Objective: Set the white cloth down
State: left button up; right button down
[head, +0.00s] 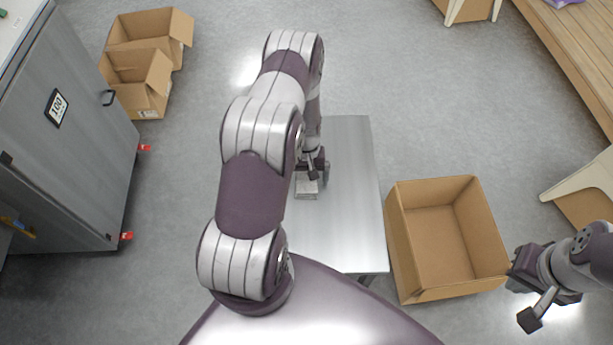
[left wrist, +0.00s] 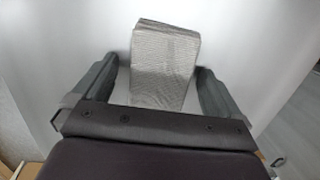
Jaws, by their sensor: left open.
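The white cloth (left wrist: 163,62) is a folded, pale grey-white ribbed piece lying on the metal table (head: 352,190). In the head view the cloth (head: 306,188) shows partly, just below my left gripper (head: 312,170). In the left wrist view the left gripper (left wrist: 160,90) is open, with one finger on each side of the cloth and a gap on both sides. My right gripper (head: 530,292) is at the lower right, away from the table; its jaws are too unclear to judge.
An open, empty cardboard box (head: 447,240) stands right of the table. More open boxes (head: 140,85) are at the upper left, near a grey cabinet (head: 62,130). A wooden bench (head: 575,55) is at the upper right. The right part of the tabletop is clear.

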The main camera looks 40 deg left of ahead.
pick_arm(q)
jog(key=shift+r, duration=0.35)
jog(key=shift+w+r, duration=0.15)
jog(key=shift+r, duration=0.2)
notch_tip(320, 180, up, 10)
jog(key=w+r+b, duration=0.1)
jog(key=b, duration=0.1)
jog(key=s+d+r+m+t+y, duration=0.1)
jog(key=s+d+r+m+t, duration=0.1)
jog(key=s+d+r+m, duration=0.5)
jog(key=shift+s+d+r+t, duration=0.4)
jog(key=shift+s+d+r, duration=1.5)
jog(key=shift+d+r, duration=1.25)
